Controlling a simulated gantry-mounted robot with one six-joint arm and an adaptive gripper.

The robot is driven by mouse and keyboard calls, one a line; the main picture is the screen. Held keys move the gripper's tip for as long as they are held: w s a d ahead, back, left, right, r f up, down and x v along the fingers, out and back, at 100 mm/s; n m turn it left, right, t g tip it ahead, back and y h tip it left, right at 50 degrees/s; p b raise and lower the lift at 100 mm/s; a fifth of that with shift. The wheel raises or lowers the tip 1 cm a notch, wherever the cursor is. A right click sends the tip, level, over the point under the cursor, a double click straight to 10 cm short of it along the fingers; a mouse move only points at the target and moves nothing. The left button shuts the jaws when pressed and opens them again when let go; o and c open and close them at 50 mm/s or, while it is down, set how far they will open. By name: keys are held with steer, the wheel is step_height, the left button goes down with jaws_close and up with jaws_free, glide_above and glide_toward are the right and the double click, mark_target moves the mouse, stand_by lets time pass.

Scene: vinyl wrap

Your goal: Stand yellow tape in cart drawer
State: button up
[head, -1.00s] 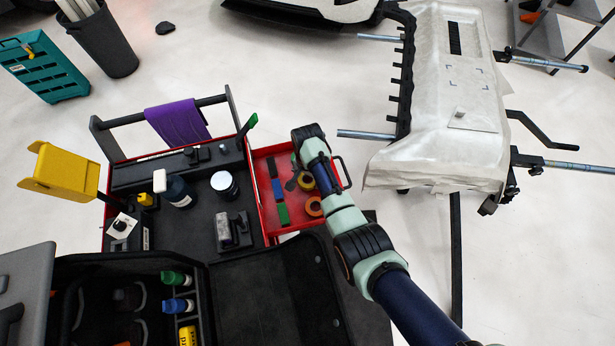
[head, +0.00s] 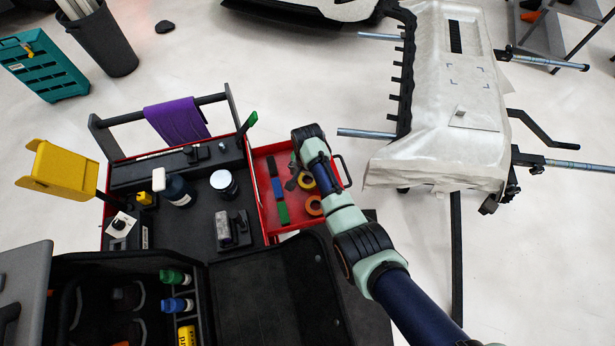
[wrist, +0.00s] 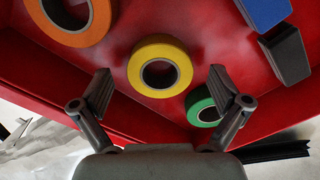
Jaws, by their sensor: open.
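The yellow tape (wrist: 160,46) lies on the red drawer floor in the wrist view, with its round face and hole towards the camera. It also shows in the head view (head: 307,180), partly beside my arm. My gripper (wrist: 159,74) is open and empty, its two fingers spread on either side of the near part of the yellow tape. I cannot tell the height gap between fingertips and tape. The red cart drawer (head: 265,212) is pulled out at the cart's right side. My arm hides the fingers in the head view.
An orange tape (wrist: 94,30) lies left of the yellow one, and a green tape (wrist: 194,106) is partly hidden behind the right finger. Blue (wrist: 264,12) and dark grey (wrist: 286,55) blocks lie at the right. The cart top (head: 205,225) holds bottles and tools.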

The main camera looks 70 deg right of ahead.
steer(key=shift+r, duration=0.1)
step_height(320, 180, up, 12)
stand_by(0.5)
steer(key=w+a+r+n+t+h+p, duration=0.15)
steer(key=w+a+r+n+p, duration=0.25)
steer(key=a+r+p, duration=0.45)
steer(key=w+a+r+n+t+p, duration=0.3)
steer(key=w+a+r+p, duration=0.25)
steer(key=r, duration=0.55)
steer(key=w+a+r+n+t+h+p, duration=0.1)
steer(key=w+a+r+n+t+p, duration=0.2)
steer(key=a+r+p, duration=0.6)
steer(key=s+a+r+n+t+y+p, duration=0.1)
steer(key=a+r+n+p, duration=0.4)
steer(key=r, duration=0.8)
steer(key=s+a+r+n+t+y+p, duration=0.1)
steer(key=s+a+r+n+t+p, duration=0.2)
steer(key=a+r+p, duration=0.4)
steer(key=a+r+n+t, duration=0.1)
steer(key=a+r, duration=0.4)
steer(key=r, duration=0.2)
steer(key=shift+n, duration=0.4)
